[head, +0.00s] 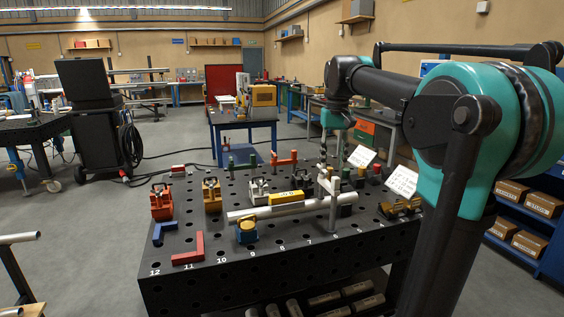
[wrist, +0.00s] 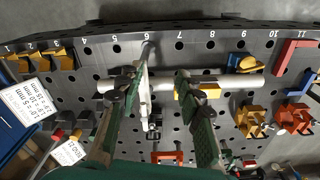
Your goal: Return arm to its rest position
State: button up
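My teal and black arm reaches in from the right in the head view, with my gripper (head: 332,152) pointing down above the back right part of the black welding table (head: 260,262). In the wrist view my gripper (wrist: 163,82) has its two green fingers spread apart, with nothing held between them. A grey pipe (head: 285,209) lies across the table below; it also shows in the wrist view (wrist: 238,81), crossing beneath the fingertips. A pale upright clamp (head: 333,203) stands at the pipe's right part in the head view.
Red clamps (head: 161,202), a yellow clamp (head: 212,195), a blue-yellow support (head: 246,231) and a red angle piece (head: 188,252) stand on the table. White label cards (head: 402,181) stand at its right. A blue shelf with boxes (head: 526,204) is at right.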

jog(key=s+d+f+t, duration=0.1)
jog(key=s+f, duration=0.6)
jog(key=f, duration=0.4)
jog(key=s+d+f+t, duration=0.1)
jog(key=s+f, duration=0.6)
jog(key=f, duration=0.4)
jog(key=s+d+f+t, duration=0.1)
jog(key=s+f, duration=0.6)
jog(key=f, duration=0.4)
jog(key=shift+s+d+f+m+t, duration=0.25)
jog(key=shift+d+f+m+t, duration=0.05)
jog(key=shift+t, duration=0.1)
